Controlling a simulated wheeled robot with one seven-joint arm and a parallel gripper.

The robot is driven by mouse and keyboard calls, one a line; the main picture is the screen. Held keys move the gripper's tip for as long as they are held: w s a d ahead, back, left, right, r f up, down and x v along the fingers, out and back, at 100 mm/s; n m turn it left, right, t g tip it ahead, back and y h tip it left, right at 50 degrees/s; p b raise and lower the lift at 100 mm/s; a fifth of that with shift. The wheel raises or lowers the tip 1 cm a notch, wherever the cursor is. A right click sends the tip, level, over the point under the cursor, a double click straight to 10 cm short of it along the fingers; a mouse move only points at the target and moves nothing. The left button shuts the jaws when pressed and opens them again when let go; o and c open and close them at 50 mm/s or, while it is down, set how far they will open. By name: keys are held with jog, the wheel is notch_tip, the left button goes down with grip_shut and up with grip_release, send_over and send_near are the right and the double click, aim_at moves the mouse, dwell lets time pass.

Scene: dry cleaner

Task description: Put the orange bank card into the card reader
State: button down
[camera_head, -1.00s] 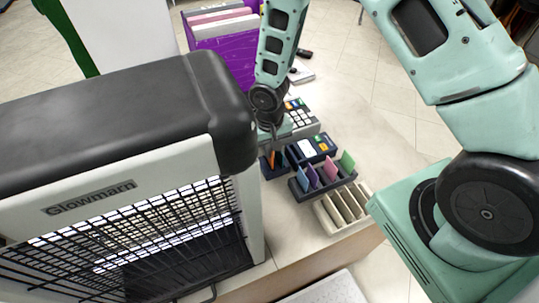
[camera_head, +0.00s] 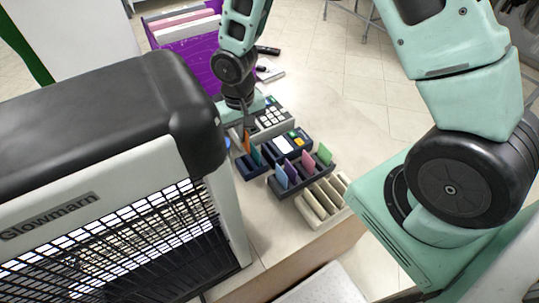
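The orange bank card (camera_head: 247,141) is upright at the tip of my gripper (camera_head: 245,127). My gripper points down and appears shut on the card's top; the fingers are small and partly hidden. The card is just above and beside a small dark holder (camera_head: 251,168), where a teal-blue card (camera_head: 256,156) stands. A dark card reader (camera_head: 286,146) with a pale screen and coloured keys lies just right of the holder. I cannot make out its slot.
A dark rack (camera_head: 290,187) holds blue, purple, pink and green cards. A cream slotted rack (camera_head: 318,208) is in front of it, near the counter's edge. A grey keypad device (camera_head: 273,117) is behind. A large Glowmarn machine (camera_head: 110,150) crowds the left; a purple file box (camera_head: 196,62) stands behind.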

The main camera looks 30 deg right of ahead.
jog(key=d+r+p, duration=0.2)
jog(key=d, duration=0.7)
jog(key=f+b, duration=0.7)
jog(key=f, duration=0.1)
jog(key=shift+a, duration=0.2)
jog(key=shift+f+b, duration=0.65)
jog(key=shift+f, duration=0.15)
dwell(1.0)
jog(key=shift+f+b, duration=0.45)
jog(key=shift+f, duration=0.15)
jog(key=c, duration=1.6)
grip_release()
